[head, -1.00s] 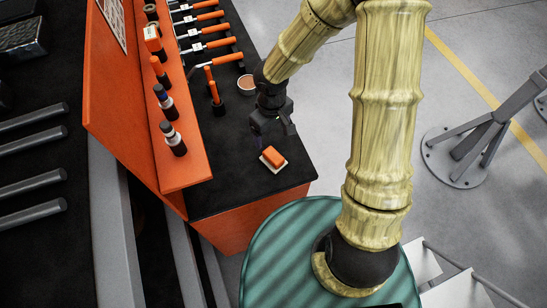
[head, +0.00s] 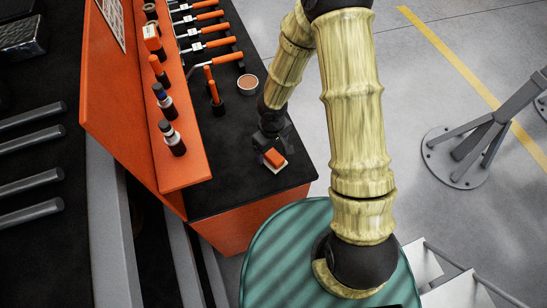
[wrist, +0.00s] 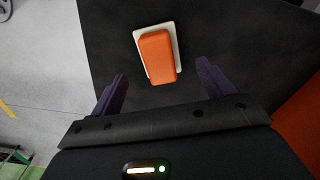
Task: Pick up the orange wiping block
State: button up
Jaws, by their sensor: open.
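The orange wiping block (head: 273,158) sits on a white pad or base on the black worktop (head: 231,180), near its front end. In the wrist view the orange block (wrist: 157,56) lies on its white base (wrist: 178,38), upper middle, slightly tilted. My gripper (wrist: 160,92) is open and empty, its two dark fingers spread left and right below the block in that picture. In the head view my gripper (head: 272,145) is right over the block and partly hides it. I cannot tell the exact height between them.
An orange shelf (head: 185,170) with several bottles stands to the left. A round tin (head: 248,83) and a row of orange-handled tools (head: 212,42) lie farther back on the worktop. The worktop around the block is clear.

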aim_at(273, 155)
jog(key=f, duration=0.2)
jog(key=f+b, duration=0.1)
jog(key=f, duration=0.2)
jog(key=shift+s+d, duration=0.15)
jog(key=shift+s, duration=0.05)
jog(key=shift+r, duration=0.1)
jog(key=c, duration=1.2)
jog(key=shift+o, duration=0.2)
notch_tip(273, 155, up, 10)
jog(key=shift+r+p, duration=0.1)
jog(key=shift+p, duration=1.15)
